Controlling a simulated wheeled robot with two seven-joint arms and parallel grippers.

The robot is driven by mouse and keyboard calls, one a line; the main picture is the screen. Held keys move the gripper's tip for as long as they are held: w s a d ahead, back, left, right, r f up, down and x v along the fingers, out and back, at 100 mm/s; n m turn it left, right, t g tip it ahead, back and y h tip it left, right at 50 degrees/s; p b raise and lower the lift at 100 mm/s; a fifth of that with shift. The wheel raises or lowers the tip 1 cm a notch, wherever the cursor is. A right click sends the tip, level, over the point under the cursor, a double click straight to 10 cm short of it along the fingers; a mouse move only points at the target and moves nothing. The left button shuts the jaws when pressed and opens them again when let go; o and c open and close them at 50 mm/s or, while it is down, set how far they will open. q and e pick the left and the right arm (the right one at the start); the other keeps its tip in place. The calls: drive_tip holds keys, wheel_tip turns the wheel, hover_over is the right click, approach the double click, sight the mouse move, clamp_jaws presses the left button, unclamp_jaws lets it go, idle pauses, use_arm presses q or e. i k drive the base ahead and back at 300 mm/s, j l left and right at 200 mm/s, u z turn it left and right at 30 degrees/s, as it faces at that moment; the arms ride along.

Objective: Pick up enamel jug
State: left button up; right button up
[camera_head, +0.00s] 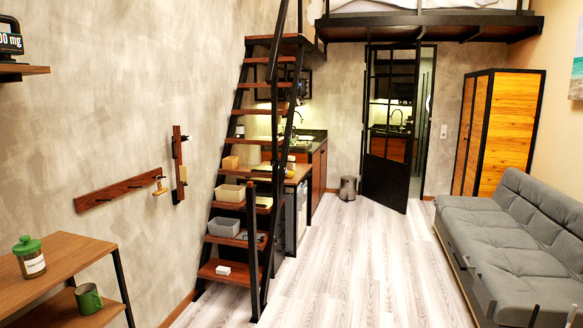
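I cannot make out a clear enamel jug. A green mug-like vessel (88,298) with a handle stands on the lower shelf at the bottom left; I cannot tell whether it is enamel. A small pale upright item (291,163) stands near the kitchen counter behind the stairs, too small to identify. Neither of my grippers shows in the head view.
A green-lidded jar (31,262) stands on the wooden shelf unit (75,252) at left. Steep stairs (238,215) hold several small containers. A grey sofa (505,240) lines the right. The wood floor (365,265) between is clear, leading to a black-framed door (385,175).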

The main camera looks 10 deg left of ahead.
sight(290, 166)
drive_tip(key=i+j, duration=1.15)
drive_tip(key=i, duration=0.2)
drive_tip(key=i+j, duration=0.2)
drive_tip(key=i, duration=0.3)
drive_tip(key=i+j, duration=0.25)
drive_tip(key=i, duration=0.2)
drive_tip(key=i+j, duration=0.25)
drive_tip(key=i, duration=0.2)
drive_tip(key=i+j, duration=1.6)
drive_tip(key=l+u, duration=0.2)
drive_tip(key=l, duration=0.55)
drive_tip(key=l+u, duration=0.2)
drive_tip(key=l, duration=0.55)
drive_tip(key=l+u, duration=0.25)
drive_tip(key=l, duration=0.5)
drive_tip(key=l+u, duration=0.3)
drive_tip(key=l, duration=0.85)
drive_tip(key=i+u, duration=0.15)
drive_tip(key=u, duration=0.5)
drive_tip(key=i+l+u, duration=0.2)
drive_tip(key=i+l, duration=0.2)
drive_tip(key=l, duration=0.2)
drive_tip(key=i+l+u, duration=0.1)
drive_tip(key=l, duration=0.2)
drive_tip(key=i+l+u, duration=0.25)
drive_tip(key=i+l, duration=0.15)
drive_tip(key=l, duration=0.3)
